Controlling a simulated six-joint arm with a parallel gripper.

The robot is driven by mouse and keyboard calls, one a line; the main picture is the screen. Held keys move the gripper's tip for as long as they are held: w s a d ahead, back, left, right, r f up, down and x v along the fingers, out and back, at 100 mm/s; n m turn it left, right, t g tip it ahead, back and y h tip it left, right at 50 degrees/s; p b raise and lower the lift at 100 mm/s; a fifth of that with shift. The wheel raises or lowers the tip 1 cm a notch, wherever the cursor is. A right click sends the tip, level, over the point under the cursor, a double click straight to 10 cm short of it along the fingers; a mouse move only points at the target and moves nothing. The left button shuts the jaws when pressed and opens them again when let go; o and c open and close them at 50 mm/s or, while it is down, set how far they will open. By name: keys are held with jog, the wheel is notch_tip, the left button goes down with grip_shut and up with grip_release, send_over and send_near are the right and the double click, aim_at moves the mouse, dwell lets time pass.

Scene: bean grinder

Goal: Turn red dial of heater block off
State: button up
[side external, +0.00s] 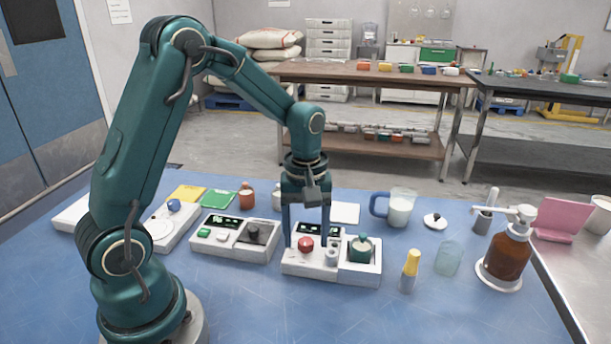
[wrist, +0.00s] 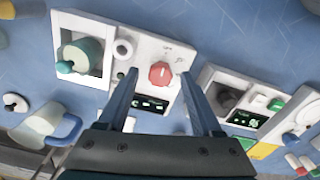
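The heater block (side external: 312,268) is a white unit on the blue table, with a red dial (side external: 305,244), a dark lit display and a recess holding a green-topped vessel (side external: 361,248). In the wrist view, the red dial (wrist: 161,73) has small markings around it, too blurred to read. My gripper (side external: 306,240) points down over the block, one finger on each side of the dial. In the wrist view my gripper (wrist: 157,76) is open, with gaps visible between its fingertips and the dial. I cannot tell how far above the block the fingertips are.
A similar white unit (side external: 230,249) with a black knob stands just left of the heater block. A yellow-capped bottle (side external: 410,270), a clear glass (side external: 448,258) and an amber pump bottle (side external: 506,256) stand to the right. The table's front middle is clear.

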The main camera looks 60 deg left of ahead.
aim_at(306, 240)
jog(key=shift+r, duration=0.1)
jog(key=shift+r, duration=2.5)
jog(key=shift+d+r, duration=0.1)
jog(key=shift+r, duration=0.05)
jog(key=s+d+r+m+t, duration=0.2)
jog(key=s+d+r+m, duration=0.1)
jog(key=s+m, duration=0.2)
jog(key=s+d+r+m+t, duration=0.3)
jog(key=s+m, duration=0.3)
jog(key=s, duration=0.1)
jog(key=shift+d+t, duration=0.15)
jog(key=shift+t, duration=0.15)
